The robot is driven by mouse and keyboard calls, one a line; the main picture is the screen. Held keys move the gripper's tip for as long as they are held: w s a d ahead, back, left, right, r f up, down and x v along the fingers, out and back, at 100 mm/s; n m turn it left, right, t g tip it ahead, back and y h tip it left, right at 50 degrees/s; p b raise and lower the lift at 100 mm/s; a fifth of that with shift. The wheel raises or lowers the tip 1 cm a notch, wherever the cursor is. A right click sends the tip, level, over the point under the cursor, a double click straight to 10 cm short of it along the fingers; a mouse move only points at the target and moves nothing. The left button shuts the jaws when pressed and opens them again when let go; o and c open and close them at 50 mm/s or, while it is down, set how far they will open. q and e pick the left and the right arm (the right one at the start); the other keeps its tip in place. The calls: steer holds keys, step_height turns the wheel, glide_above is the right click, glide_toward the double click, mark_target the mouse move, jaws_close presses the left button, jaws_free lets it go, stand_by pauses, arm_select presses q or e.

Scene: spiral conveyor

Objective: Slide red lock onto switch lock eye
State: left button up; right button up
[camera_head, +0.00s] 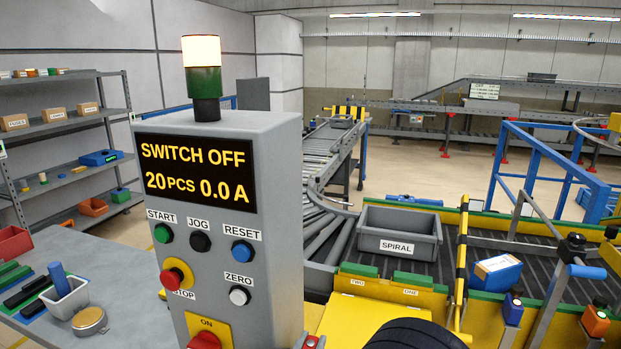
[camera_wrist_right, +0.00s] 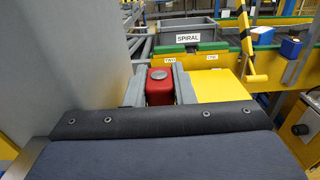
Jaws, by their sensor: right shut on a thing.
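The red lock (camera_wrist_right: 160,88) sits between the two grey fingers of my right gripper (camera_wrist_right: 160,72), which is shut on it. In the head view only a small part of the red lock (camera_head: 313,342) shows at the bottom edge, right beside the grey control cabinet (camera_head: 277,200). The red switch knob (camera_head: 205,341) on its yellow plate marked ON is cut off by the bottom edge. The lock eye cannot be made out. In the right wrist view the cabinet side (camera_wrist_right: 70,65) fills the left. My left gripper is not in view.
The cabinet display (camera_head: 196,172) reads SWITCH OFF, 20 PCS, 0.0 A. A grey bin marked SPIRAL (camera_head: 399,232) stands on the conveyor behind. A grey table (camera_head: 120,270) with a white cup (camera_head: 65,297) is at left. Yellow conveyor guarding (camera_head: 365,315) lies right of the cabinet.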

mark_target(311, 344)
steer(key=o, duration=0.3)
jaws_close()
steer(key=shift+r+p, duration=1.05)
steer(key=shift+r, duration=0.55)
steer(key=shift+r, duration=0.35)
